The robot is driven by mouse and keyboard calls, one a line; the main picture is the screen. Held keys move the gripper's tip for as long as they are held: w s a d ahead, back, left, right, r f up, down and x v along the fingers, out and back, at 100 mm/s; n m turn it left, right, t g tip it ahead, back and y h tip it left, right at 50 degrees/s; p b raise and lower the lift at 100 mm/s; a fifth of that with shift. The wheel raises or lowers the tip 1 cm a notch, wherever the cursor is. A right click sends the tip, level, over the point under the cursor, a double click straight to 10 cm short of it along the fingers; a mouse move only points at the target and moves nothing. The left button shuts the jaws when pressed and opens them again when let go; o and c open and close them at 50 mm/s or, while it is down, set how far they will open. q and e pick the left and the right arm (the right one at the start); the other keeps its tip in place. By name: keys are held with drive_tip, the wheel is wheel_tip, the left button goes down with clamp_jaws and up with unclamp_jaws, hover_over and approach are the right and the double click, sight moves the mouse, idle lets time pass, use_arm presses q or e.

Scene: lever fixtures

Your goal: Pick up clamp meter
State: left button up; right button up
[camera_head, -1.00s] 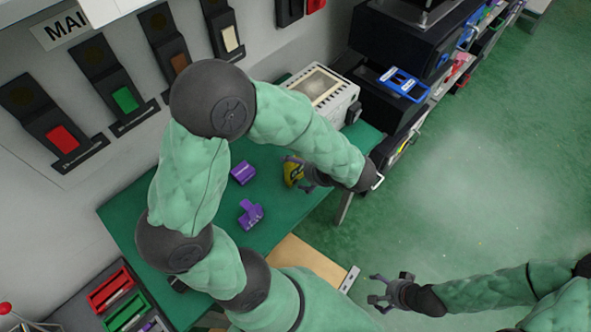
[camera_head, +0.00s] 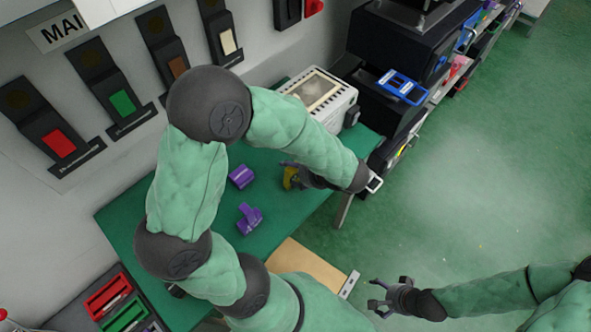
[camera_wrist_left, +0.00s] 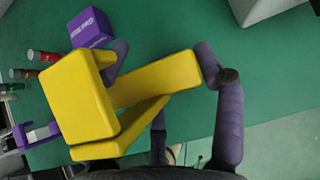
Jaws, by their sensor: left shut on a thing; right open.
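A yellow, blocky tool with a handle-like arm, which I take for the clamp meter (camera_head: 290,177), is at the right part of the green table. It fills the middle of the left wrist view (camera_wrist_left: 92,105). My left gripper (camera_head: 297,172) is shut on it, with one dark finger on each side of the yellow arm in the left wrist view (camera_wrist_left: 160,68). The far finger is partly hidden behind the yellow body. I cannot tell whether the tool touches the table. My right gripper (camera_head: 377,297) is open and empty, above the floor right of the table.
Two purple objects, a box (camera_head: 241,176) and an odd-shaped piece (camera_head: 249,218), lie on the green table (camera_head: 285,212) left of my left gripper. A white device (camera_head: 323,98) stands at the table's back. Lever fixtures (camera_head: 123,103) line the wall. Floor on the right is clear.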

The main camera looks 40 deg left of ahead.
use_arm(q)
drive_tip(key=shift+s, duration=0.1)
drive_tip(key=shift+r, duration=0.25)
drive_tip(key=shift+c, duration=0.9)
wheel_tip(320, 180, up, 2)
drive_tip(key=shift+r+p, duration=0.15)
drive_tip(key=shift+p, duration=0.65)
drive_tip(key=c, duration=0.3)
drive_tip(key=s+d+r+p, duration=0.1)
drive_tip(key=d+r, duration=0.2)
drive_tip(key=d, duration=0.1)
drive_tip(key=s+d+r+p, duration=0.2)
drive_tip(key=d+r, duration=0.1)
drive_tip(key=d, duration=0.1)
drive_tip(key=s+d+r+p, duration=0.2)
drive_tip(key=d+r, duration=0.2)
drive_tip(key=shift+s+d, duration=0.2)
drive_tip(key=shift+d, duration=0.2)
drive_tip(key=shift+c, duration=0.2)
